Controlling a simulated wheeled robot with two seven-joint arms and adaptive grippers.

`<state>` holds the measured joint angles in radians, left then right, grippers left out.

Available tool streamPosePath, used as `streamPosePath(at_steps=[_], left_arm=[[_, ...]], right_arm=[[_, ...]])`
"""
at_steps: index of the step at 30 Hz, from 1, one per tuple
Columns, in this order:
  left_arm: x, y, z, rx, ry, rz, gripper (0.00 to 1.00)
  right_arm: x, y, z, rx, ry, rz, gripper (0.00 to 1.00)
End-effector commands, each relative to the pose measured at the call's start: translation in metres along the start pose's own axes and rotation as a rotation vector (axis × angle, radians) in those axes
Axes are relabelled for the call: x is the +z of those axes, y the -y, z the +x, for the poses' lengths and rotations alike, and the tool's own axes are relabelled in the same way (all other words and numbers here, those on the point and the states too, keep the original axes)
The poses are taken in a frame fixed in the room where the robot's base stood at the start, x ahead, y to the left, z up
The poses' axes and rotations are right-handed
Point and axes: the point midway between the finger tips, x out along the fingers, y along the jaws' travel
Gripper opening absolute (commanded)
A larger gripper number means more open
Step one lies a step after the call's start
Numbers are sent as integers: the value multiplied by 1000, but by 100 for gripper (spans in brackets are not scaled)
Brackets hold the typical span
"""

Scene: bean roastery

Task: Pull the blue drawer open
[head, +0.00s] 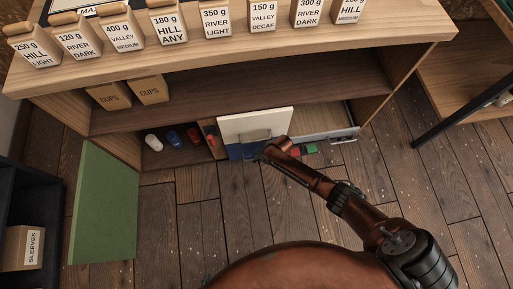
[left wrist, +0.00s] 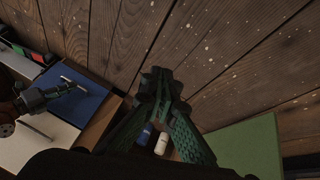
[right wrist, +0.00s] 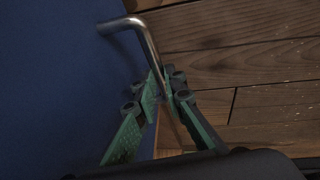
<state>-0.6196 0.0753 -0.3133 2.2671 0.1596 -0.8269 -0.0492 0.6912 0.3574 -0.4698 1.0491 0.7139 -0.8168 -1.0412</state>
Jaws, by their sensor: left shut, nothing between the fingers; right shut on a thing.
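The blue drawer (head: 238,152) shows under a white drawer front (head: 258,124) in the head view. Its blue face fills the left of the right wrist view (right wrist: 60,75). A bent silver bar handle (right wrist: 146,38) stands out from it. My right gripper (right wrist: 165,82) is shut on this handle. In the head view the right gripper (head: 264,153) is small and dark against the blue face. The left wrist view also shows the blue face (left wrist: 82,108). My left gripper (left wrist: 160,82) is shut and empty above the floor, beside the blue drawer. How far the drawer is out, I cannot tell.
A green door panel (head: 104,205) stands open at the left. Small white (head: 153,142) and blue (head: 173,138) containers sit in the lower bay. Red and green blocks (head: 311,149) are right of the drawer. Labelled bags (head: 215,22) line the top. The wooden floor (head: 190,220) in front is clear.

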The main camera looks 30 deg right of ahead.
Motion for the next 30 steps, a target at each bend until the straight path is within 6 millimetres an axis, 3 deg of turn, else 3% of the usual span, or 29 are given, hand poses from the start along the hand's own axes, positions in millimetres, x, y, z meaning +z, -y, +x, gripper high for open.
streamPosePath(at_steps=[17,23,30], left_arm=[[0,0,-3,-2,7,2,0],[4,6,-32,-30,93,14,0],[18,22,-94,-102,273,18,0]], right_arm=[[0,4,-2,1,1,1,0],[-2,28,-9,0,2,-1,0],[-6,81,-21,0,1,0,0]])
